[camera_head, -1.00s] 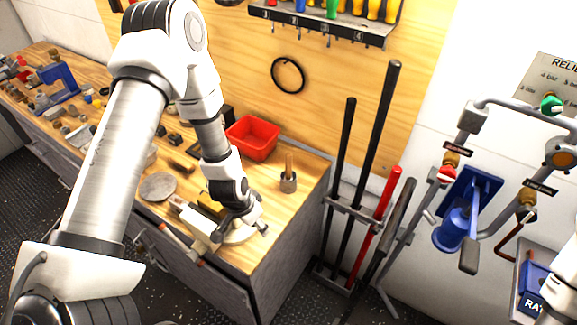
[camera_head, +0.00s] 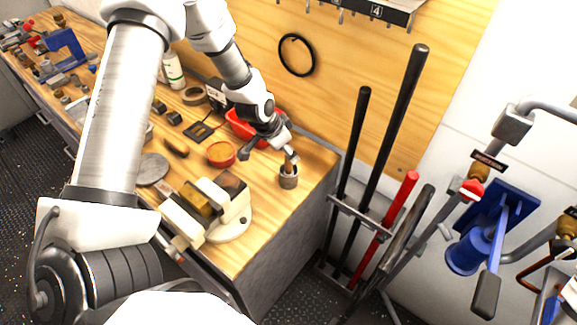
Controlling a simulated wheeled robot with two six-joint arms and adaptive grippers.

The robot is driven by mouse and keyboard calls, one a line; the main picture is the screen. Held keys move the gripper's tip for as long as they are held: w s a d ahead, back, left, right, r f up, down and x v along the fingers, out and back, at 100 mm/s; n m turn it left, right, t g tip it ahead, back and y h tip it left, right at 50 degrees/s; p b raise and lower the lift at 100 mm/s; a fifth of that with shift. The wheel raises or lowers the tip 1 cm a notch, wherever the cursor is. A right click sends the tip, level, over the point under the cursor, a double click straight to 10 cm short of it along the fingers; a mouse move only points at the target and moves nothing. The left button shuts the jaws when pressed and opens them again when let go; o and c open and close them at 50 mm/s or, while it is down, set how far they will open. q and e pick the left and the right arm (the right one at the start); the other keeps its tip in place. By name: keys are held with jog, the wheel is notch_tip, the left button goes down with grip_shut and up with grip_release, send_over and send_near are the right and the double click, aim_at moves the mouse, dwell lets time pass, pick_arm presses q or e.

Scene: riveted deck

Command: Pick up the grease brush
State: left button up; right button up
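The grease brush (camera_head: 290,167) stands upright in a small grey metal cup (camera_head: 288,180) near the bench's right end. Only part of its wooden handle shows; the bristles are hidden in the cup. My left gripper (camera_head: 270,152) points down at the top of the handle. Its dark fingers look spread apart, one close to the handle and the other to its left. I cannot tell whether a finger touches the handle. My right gripper is out of view.
A red bin (camera_head: 243,127) sits behind my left gripper. A round orange-filled tin (camera_head: 221,154) and a white-and-wood block fixture (camera_head: 228,222) stand left of the cup. Black and red long-handled tools (camera_head: 385,150) stand in a rack beyond the bench's right edge.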

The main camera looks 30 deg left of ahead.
aim_at(289, 165)
pick_arm(q)
jog(key=x, duration=0.1)
jog(key=b+x, duration=0.1)
jog(key=x, duration=0.2)
jog(key=shift+w+a+b, duration=0.25)
jog(key=shift+w+b, duration=0.1)
jog(key=shift+b, duration=0.05)
jog(key=shift+w+f, duration=0.15)
jog(key=shift+w, duration=0.1)
jog(key=shift+s+d+r, duration=0.1)
jog(key=shift+s+r, duration=0.15)
jog(key=shift+r, duration=0.1)
jog(key=shift+s+r, duration=0.15)
jog(key=shift+s, duration=0.05)
jog(key=c, duration=1)
grip_shut()
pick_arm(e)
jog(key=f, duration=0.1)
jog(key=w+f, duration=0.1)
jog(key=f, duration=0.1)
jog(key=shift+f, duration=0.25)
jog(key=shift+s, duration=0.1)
